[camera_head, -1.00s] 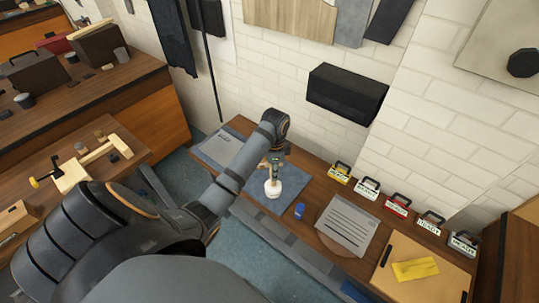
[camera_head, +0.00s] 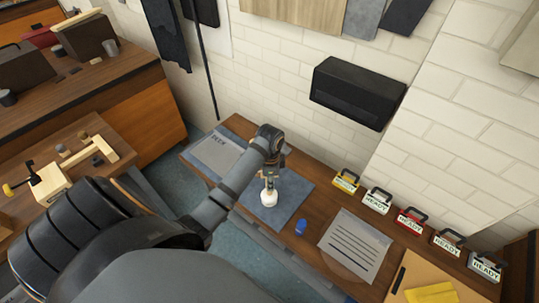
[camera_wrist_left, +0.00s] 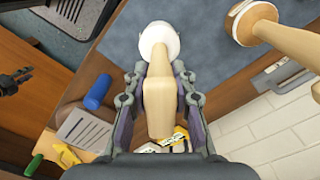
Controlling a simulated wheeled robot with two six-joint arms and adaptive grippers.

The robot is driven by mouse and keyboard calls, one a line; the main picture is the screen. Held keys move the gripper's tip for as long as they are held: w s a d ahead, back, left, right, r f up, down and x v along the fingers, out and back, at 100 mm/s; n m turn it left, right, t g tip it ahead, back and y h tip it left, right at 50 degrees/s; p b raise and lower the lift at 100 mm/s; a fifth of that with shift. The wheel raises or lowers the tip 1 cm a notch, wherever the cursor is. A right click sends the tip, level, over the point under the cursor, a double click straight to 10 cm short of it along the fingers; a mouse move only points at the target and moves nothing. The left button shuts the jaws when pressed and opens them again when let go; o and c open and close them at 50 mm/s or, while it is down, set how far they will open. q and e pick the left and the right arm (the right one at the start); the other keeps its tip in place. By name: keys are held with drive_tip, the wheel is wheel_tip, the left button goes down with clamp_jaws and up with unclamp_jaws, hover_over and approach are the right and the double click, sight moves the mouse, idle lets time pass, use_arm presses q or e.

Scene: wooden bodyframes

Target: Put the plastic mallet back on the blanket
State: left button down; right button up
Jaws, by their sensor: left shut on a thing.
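The plastic mallet has a white head (camera_head: 269,198) and a pale wooden handle. My left gripper (camera_head: 270,172) is shut on the handle, with the head pointing down over the blue-grey blanket (camera_head: 293,190). In the left wrist view, the fingers (camera_wrist_left: 160,88) clasp the handle from both sides, and the white head (camera_wrist_left: 158,38) lies over the blanket (camera_wrist_left: 208,40). I cannot tell whether the head touches the cloth. My arm hides part of the blanket in the head view. My right gripper is not in view.
Another mallet-like tool (camera_wrist_left: 262,24) is close by at upper right in the wrist view. A blue cylinder (camera_head: 301,227) and a lined sheet (camera_head: 355,245) are on the bench right of the blanket. Several "READY" boxes (camera_head: 411,219) line the wall under a black wall box (camera_head: 357,92).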

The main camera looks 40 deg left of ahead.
use_arm(q)
drive_tip(key=shift+s+d+r, duration=0.1)
drive_tip(key=shift+s+d, duration=0.05)
drive_tip(key=shift+s, duration=0.15)
drive_tip(key=c, duration=1.1)
unclamp_jaws()
drive_tip(key=shift+r, duration=0.4)
wheel_tip(320, 180, up, 6)
drive_tip(key=shift+r, duration=0.2)
wheel_tip(320, 180, up, 5)
drive_tip(key=p, duration=0.5)
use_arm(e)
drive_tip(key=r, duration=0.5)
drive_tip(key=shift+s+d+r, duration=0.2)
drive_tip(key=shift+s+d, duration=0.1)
